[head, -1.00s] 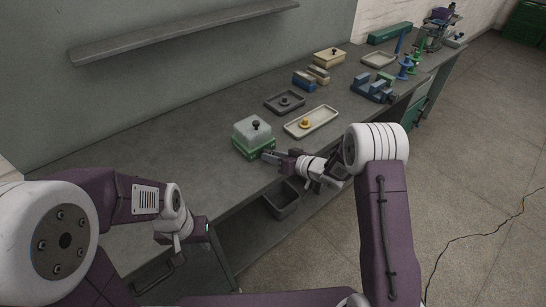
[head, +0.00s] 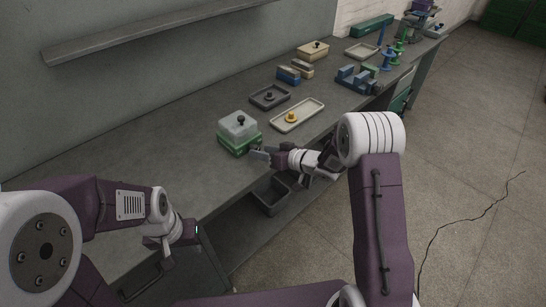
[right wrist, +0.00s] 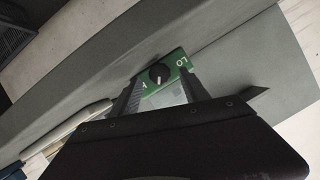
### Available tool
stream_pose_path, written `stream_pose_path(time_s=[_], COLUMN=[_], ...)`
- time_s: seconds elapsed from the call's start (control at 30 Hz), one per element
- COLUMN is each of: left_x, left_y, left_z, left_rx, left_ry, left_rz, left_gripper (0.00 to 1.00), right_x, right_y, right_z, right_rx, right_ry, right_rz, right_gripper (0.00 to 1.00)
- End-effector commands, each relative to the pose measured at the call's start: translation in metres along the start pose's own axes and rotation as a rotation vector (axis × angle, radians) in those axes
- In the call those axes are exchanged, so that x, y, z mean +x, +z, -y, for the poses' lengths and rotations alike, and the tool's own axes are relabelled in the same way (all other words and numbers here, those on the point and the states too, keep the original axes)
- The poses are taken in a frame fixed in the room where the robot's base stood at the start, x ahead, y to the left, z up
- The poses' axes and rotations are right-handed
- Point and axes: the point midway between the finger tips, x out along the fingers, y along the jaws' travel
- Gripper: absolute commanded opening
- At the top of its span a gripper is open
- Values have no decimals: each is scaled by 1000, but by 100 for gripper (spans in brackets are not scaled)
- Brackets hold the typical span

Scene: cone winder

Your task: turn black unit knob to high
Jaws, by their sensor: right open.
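A green unit (head: 240,144) with a clear, pale cover stands on the bench, a black knob on its top. In the right wrist view its green face (right wrist: 146,87) bears a round black dial (right wrist: 158,73) with a white pointer line directed down in the picture. "LO" is printed to the right of the dial; a label on the left is partly hidden by a finger. My right gripper (head: 257,153) is at the unit's front right. Its open fingers (right wrist: 160,82) lie either side of the dial; contact cannot be told. My left gripper (head: 188,231) is low at the left, away from the unit.
A dark tray (head: 257,102) and a cream tray (head: 313,112) with a yellow knob lie behind and right of the unit. A grey bin (head: 270,196) hangs below the bench edge. Blue blocks and a cream box stand farther back. The bench left of the unit is clear.

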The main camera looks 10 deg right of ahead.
Motion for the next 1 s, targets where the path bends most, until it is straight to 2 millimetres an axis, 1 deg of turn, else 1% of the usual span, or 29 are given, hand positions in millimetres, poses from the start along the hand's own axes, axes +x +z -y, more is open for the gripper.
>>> stream_pose_path(time_s=[0.03, 0.23, 0.3, 0.4, 0.53, 0.83, 0.93, 0.97, 1.0], left_x=[17, 47, 55, 63, 65, 64, 64, 64, 64], left_y=[2, 5, 6, 7, 7, 7, 7, 7, 7], left_z=[0, 1, 1, 1, 1, 1, 1, 1, 1], left_rx=[0, 0, 0, 0, 0, 0, 0, 0, 0], left_ry=[0, 0, 0, 0, 0, 0, 0, 0, 0], left_rz=[0, 0, 0, 0, 0, 0, 0, 0, 0], left_gripper=[36, 36, 36, 36, 36, 36, 36, 36, 36], right_x=[-5, -44, -54, -66, -73, -74, -74, -74, -74], right_y=[7, 6, 6, 4, 2, 1, 2, 0, -3], right_z=[-4, -4, -4, -3, -1, 0, -3, -6, -14], right_rx=[-2, -3, -4, -2, 0, -10, -92, -128, -173], right_ry=[3, 4, 4, 2, 2, 1, 12, 25, 58], right_rz=[-4, -5, -5, -4, -1, 0, 3, -1, -11], right_gripper=[53, 53, 53, 53, 53, 53, 53, 53, 53])
